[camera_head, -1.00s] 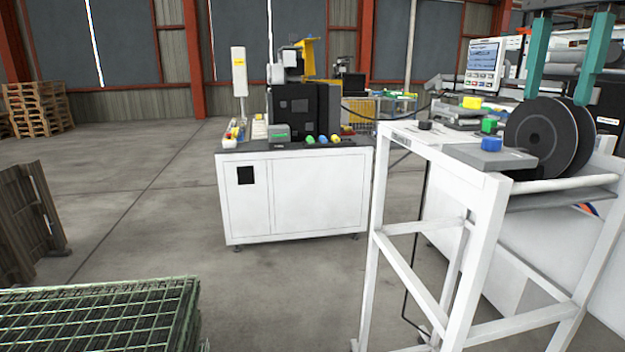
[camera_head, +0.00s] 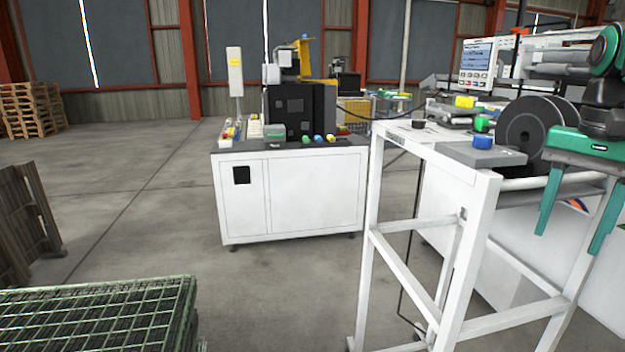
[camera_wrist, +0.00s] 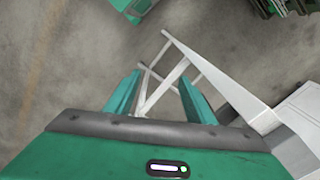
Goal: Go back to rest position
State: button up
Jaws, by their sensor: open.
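My gripper (camera_head: 572,215) is at the right of the head view, with its green fingers pointing down and spread apart. Nothing is between them. It hangs in front of the right end of the white stand (camera_head: 468,190) and the black reel (camera_head: 530,130). In the wrist view, my gripper (camera_wrist: 158,92) is also open and empty, with the white stand's legs (camera_wrist: 165,75) and the concrete floor seen beyond the fingers.
Blue (camera_head: 483,142) and green (camera_head: 481,124) pieces sit on the stand's top. A white machine cabinet (camera_head: 290,195) stands at centre. A green wire crate (camera_head: 100,315) is at lower left. Open floor lies between the crate and cabinet.

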jog(key=s+f+n, duration=0.1)
jog(key=s+f, duration=0.5)
jog(key=f, duration=0.4)
jog(key=s+f+n, duration=0.2)
jog(key=s+f, duration=0.5)
jog(key=f, duration=0.3)
jog(key=shift+s, duration=0.15)
jog(key=shift+d, duration=0.1)
jog(key=shift+w+f, duration=0.25)
jog(key=shift+w, duration=0.4)
